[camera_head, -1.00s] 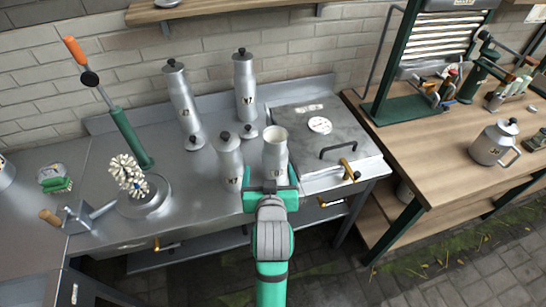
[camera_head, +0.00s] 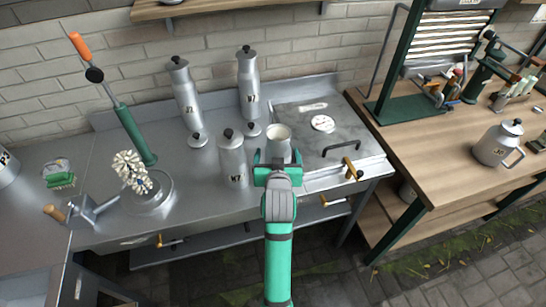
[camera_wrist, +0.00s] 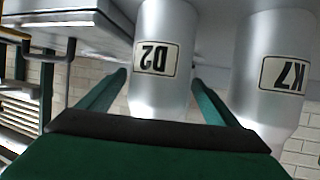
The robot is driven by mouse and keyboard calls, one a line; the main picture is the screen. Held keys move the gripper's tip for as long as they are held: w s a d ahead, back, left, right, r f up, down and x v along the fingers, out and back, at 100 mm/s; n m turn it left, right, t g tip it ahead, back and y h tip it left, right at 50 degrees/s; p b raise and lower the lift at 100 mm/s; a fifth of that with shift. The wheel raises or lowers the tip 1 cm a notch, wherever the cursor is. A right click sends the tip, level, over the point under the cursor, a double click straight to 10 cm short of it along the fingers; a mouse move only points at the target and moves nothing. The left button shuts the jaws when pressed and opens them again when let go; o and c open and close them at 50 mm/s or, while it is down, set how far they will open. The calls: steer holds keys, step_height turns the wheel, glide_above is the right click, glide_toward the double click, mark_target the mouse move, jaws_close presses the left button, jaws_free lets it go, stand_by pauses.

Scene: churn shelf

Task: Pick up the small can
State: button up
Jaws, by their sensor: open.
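A small silver can (camera_head: 279,146) with an open top stands upright on the steel counter, its lower part hidden by my gripper in the head view. In the wrist view, which looks upside down, this can (camera_wrist: 160,25) carries a D2 label. My gripper (camera_head: 277,160) is open in front of it. In the wrist view the two green fingers lie on either side of the can, without visibly closing on it. A similar lidded can (camera_head: 232,160) stands just to its left, outside the fingers; its label reads K7 in the wrist view (camera_wrist: 275,50).
Two tall lidded cans (camera_head: 184,95) (camera_head: 248,85) stand behind, with two small knobbed lids (camera_head: 197,140) (camera_head: 253,130). A grey box with a handle (camera_head: 345,135) is close on the right. A wooden bench (camera_head: 440,150) is farther right.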

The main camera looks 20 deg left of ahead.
steer(key=c, duration=1.3)
steer(key=shift+o, duration=0.2)
steer(key=shift+r, duration=0.1)
